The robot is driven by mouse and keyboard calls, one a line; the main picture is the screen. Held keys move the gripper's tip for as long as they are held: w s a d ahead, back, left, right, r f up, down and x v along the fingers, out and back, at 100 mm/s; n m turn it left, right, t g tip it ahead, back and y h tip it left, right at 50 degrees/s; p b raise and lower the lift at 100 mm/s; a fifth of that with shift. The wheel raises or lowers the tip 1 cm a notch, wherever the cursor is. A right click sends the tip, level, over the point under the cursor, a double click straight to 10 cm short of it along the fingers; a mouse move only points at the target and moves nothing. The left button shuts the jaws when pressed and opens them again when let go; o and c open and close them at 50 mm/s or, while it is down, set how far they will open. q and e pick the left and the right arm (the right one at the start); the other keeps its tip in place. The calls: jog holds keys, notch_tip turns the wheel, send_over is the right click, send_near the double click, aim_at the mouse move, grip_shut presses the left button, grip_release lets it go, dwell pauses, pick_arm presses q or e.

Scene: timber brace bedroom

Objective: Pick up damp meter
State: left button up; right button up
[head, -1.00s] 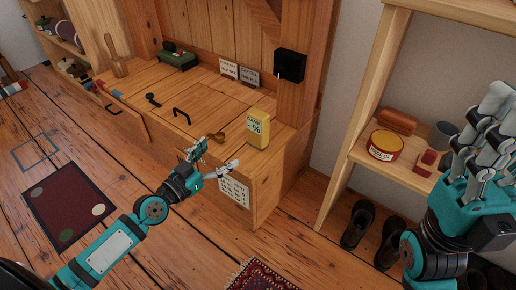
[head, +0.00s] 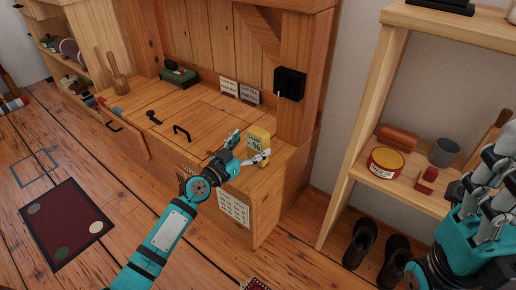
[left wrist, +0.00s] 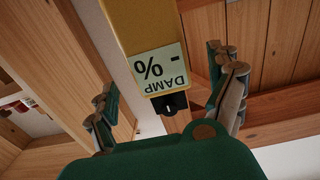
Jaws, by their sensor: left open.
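The damp meter (head: 259,137) is a yellow box with a pale label, standing upright at the right end of the wooden bench top. My left gripper (head: 250,147) is open in front of it, and a finger covers part of its lower front. In the left wrist view the damp meter (left wrist: 160,62), its label upside down, shows between the spread fingers of the left gripper (left wrist: 168,98). Gaps show on both sides, so I see no grip on it. My right gripper (head: 490,185) is at the right edge, partly cut off, away from the meter.
A black box (head: 290,83) is on the post behind the meter. Two small cards (head: 239,92) stand at the bench back, with a green case (head: 178,76) further left. A shelf at right holds a yellow-and-red tin (head: 385,162) and a grey cup (head: 444,152); boots (head: 360,243) stand below.

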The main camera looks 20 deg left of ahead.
aim_at(254, 143)
pick_arm(q)
jog(key=x, duration=0.4)
jog(key=shift+f+b, duration=0.15)
jog(key=shift+b, duration=0.2)
jog(key=c, duration=1.2)
